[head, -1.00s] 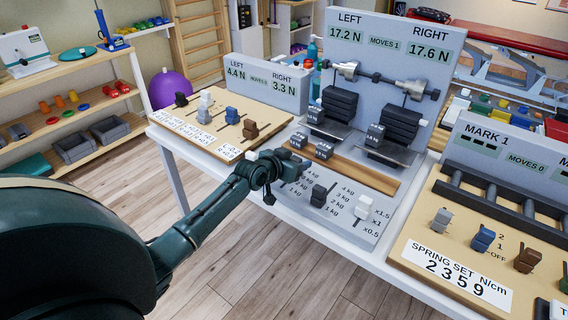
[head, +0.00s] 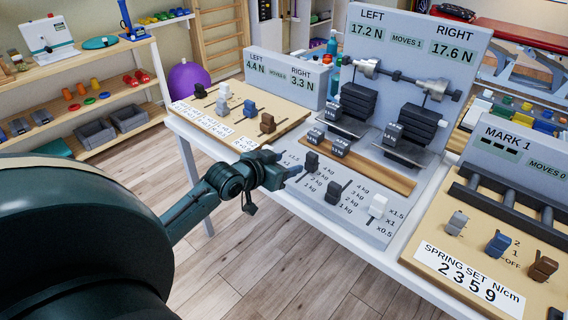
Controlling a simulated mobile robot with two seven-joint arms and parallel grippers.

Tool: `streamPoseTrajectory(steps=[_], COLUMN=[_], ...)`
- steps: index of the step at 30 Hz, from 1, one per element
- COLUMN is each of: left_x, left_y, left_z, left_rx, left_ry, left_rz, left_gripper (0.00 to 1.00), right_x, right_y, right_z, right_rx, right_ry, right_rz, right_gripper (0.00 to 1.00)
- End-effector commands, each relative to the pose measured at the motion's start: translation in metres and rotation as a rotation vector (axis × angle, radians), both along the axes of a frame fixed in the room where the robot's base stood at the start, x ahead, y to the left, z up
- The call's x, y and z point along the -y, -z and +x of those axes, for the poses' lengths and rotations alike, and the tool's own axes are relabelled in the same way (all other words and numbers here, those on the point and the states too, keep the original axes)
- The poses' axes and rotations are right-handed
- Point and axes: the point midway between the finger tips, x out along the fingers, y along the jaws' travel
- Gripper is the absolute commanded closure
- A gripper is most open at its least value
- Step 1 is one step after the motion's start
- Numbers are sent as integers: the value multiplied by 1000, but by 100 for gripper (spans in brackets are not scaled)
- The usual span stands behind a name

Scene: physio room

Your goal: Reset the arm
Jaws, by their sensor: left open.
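The grey balance station (head: 455,105) reads LEFT 17.2 N, RIGHT 17.6 N and MOVES 1. Its beam (head: 400,78) carries black weight stacks on both sides. On its sloping front panel are a black lever (head: 312,161), a second black lever (head: 333,193) marked in kg, and a white lever (head: 377,206) marked x0.5 to x1.5. My left gripper (head: 288,173) is open, at the left edge of this panel, beside the first black lever. It looks empty; its fingertips are small, and whether they touch the panel is unclear. My right gripper is not in view.
A smaller station (head: 285,78) reading 4.4 N and 3.3 N stands at the left, with several levers on a wooden board. A shelf (head: 75,55) stands at the back left. The floor before the table is clear.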

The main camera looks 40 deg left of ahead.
Motion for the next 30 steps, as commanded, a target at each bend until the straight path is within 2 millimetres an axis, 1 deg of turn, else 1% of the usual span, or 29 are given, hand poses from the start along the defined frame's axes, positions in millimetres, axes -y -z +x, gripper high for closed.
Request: streamPoseTrajectory(steps=[11, 14, 17, 18, 20, 21, 23, 24, 27, 30], left_x=[0, 8, 32, 46, 71, 88, 115, 132, 170, 197], left_y=[0, 11, 40, 56, 80, 94, 113, 123, 139, 145], left_z=[0, -6, -26, -38, -61, -79, -105, -123, -163, -191], left_rx=[0, -13, -51, -70, -100, -118, -145, -158, -187, -202], left_ry=[0, 8, 33, 48, 74, 92, 119, 135, 169, 191], left_rz=[0, 1, 5, 7, 11, 12, 14, 13, 6, 2], left_gripper=[47, 47, 47, 47, 47, 47, 47, 47, 47, 47], right_x=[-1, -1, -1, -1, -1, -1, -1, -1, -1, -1], right_y=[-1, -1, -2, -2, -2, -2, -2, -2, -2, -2], right_z=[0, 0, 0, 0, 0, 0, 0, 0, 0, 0], right_rx=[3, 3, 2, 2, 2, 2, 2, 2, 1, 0], right_ry=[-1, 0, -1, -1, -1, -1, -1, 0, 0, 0], right_rz=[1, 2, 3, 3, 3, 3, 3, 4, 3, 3], right_gripper=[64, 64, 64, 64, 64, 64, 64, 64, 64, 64])
